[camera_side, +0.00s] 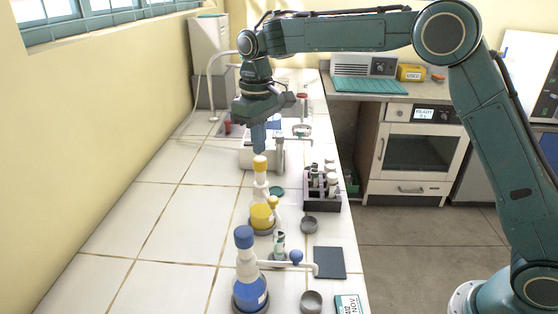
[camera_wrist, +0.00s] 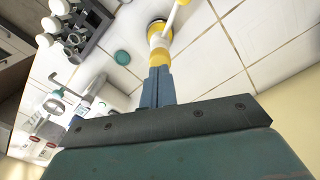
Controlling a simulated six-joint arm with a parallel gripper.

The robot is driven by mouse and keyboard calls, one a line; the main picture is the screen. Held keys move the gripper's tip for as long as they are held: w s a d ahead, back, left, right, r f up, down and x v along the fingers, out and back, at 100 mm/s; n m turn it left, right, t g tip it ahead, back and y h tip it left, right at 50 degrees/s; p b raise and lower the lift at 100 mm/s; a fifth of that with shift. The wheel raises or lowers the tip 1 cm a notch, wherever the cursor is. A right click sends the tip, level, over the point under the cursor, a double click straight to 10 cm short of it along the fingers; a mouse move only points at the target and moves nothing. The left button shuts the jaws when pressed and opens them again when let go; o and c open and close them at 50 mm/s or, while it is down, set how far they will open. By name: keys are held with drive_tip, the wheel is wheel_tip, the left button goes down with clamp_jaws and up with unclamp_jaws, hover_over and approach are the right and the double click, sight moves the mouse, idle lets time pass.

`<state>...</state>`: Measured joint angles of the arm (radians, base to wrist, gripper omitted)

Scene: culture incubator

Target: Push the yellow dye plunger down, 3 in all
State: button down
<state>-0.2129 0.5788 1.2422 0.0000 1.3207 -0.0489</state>
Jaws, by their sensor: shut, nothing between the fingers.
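The yellow dye bottle (camera_side: 262,215) stands upright on the tiled counter in a dark round base, with a yellow-capped plunger (camera_side: 260,163) on top. A side spout with a yellow end shows at its right. My gripper (camera_side: 260,151) points down with its blue fingers shut and empty, directly over the plunger cap. The fingertips are at or just above the cap; I cannot tell whether they touch. In the wrist view, my shut fingers (camera_wrist: 160,72) line up with the yellow plunger (camera_wrist: 160,57), and part of the bottle is hidden behind them.
A blue dye bottle (camera_side: 249,292) stands nearer the camera. A dark rack (camera_side: 322,203) of vials is to the right. The counter's left is clear.

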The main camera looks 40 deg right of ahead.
sight(260, 159)
drive_tip(key=shift+f, duration=1.5)
idle(0.7)
drive_tip(key=shift+r, duration=1.5)
drive_tip(key=shift+f, duration=1.7)
drive_tip(key=shift+r, duration=1.7)
drive_tip(key=shift+r, duration=0.1)
drive_tip(key=shift+r, duration=2.9)
